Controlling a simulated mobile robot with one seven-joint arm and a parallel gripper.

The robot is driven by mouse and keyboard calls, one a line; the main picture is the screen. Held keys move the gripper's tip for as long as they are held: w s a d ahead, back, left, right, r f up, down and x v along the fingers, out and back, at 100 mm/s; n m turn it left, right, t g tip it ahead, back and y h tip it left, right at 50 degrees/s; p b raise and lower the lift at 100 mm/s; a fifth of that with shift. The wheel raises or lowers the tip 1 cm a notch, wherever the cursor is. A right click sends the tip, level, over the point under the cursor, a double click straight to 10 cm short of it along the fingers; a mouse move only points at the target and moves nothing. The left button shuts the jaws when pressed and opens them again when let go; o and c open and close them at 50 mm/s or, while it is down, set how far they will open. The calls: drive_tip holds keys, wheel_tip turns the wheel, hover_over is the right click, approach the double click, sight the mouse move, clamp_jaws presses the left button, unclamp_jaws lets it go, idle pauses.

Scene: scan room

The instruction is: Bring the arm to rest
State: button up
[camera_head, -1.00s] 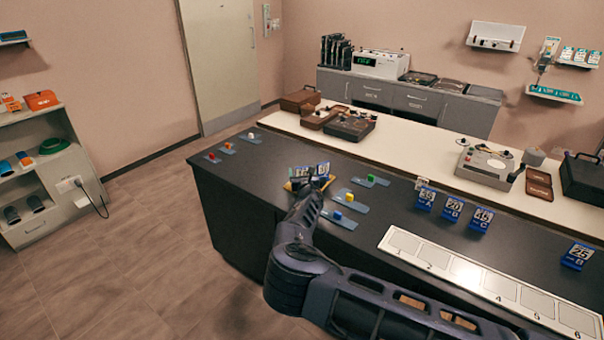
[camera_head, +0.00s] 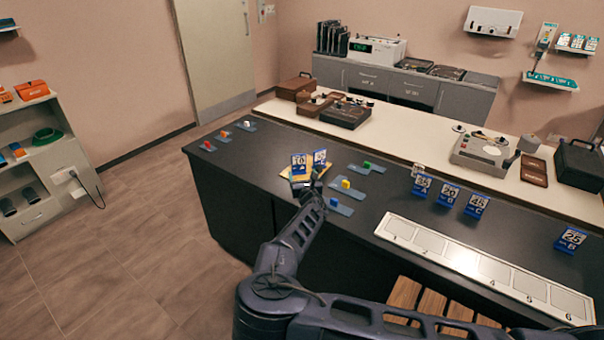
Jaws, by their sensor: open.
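My gripper (camera_head: 316,177) is at the end of my dark arm, which reaches from the bottom of the picture over the near edge of the dark counter (camera_head: 258,170). It is at or just above the near side of a yellowish tray (camera_head: 285,174). I cannot tell whether the gripper touches the tray.
Blue-grey plates with small cubes lie nearby, with a yellow cube (camera_head: 346,184) and a blue cube (camera_head: 333,202) close to my gripper. Several number cards (camera_head: 448,196) stand to the right, behind a white numbered strip (camera_head: 430,246). Wooden slats (camera_head: 430,304) lie below the front edge.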

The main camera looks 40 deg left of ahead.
idle(0.5)
